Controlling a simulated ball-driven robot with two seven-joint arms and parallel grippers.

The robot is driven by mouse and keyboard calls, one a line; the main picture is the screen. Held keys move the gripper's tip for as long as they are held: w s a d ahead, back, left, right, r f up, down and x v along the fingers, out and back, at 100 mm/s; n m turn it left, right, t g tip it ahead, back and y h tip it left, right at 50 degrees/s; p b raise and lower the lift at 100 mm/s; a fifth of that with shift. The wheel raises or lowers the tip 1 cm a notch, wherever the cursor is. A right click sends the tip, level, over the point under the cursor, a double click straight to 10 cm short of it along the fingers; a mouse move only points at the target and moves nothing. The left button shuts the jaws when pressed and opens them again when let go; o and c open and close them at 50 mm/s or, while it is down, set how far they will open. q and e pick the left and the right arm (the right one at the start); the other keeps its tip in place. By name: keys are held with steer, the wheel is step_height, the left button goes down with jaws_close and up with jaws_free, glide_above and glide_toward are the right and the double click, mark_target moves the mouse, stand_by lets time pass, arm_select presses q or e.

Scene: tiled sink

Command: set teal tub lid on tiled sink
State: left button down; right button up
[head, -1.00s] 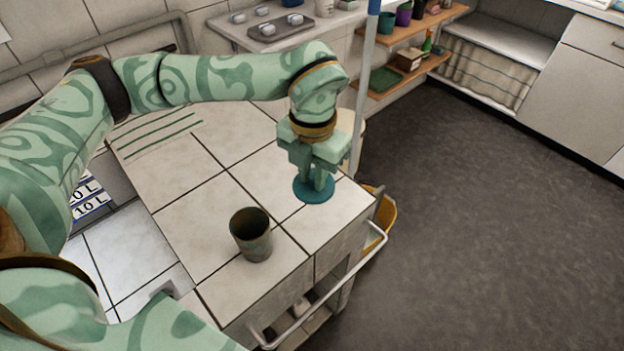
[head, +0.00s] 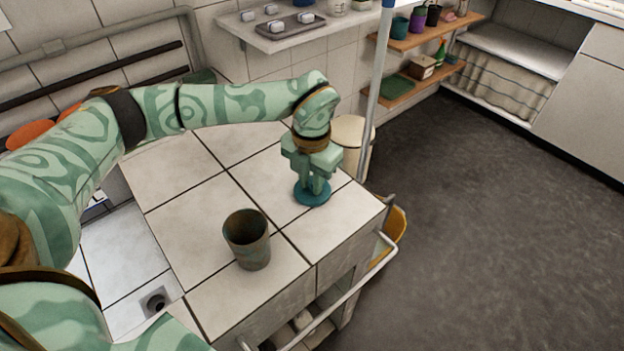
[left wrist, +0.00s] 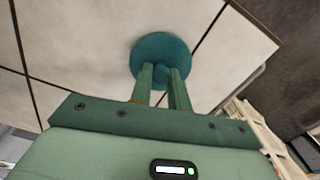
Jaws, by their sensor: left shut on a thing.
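The teal tub lid (head: 312,196) is a round disc, seen at the right part of the tiled sink's top (head: 190,215). My left gripper (head: 314,184) points down and is shut on the lid's knob. In the left wrist view the lid (left wrist: 160,50) shows flat beyond the two fingertips (left wrist: 161,76), with white tile behind it. The lid is at or very close to the tile surface; I cannot tell whether it touches. My right gripper is not in view.
A dark, worn cup (head: 247,240) stands upright on the tiles, left of and nearer than the lid. A metal rail (head: 330,312) runs along the sink's near right edge. A yellow bucket (head: 392,228) sits beyond that edge. Tiles behind the cup are clear.

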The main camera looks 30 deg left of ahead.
mark_target(311, 183)
arm_select(q)
steer(key=c, duration=1.3)
jaws_free()
steer(key=shift+f, duration=0.15)
step_height(311, 183, up, 12)
steer(key=p, duration=0.4)
steer(key=shift+r, duration=0.2)
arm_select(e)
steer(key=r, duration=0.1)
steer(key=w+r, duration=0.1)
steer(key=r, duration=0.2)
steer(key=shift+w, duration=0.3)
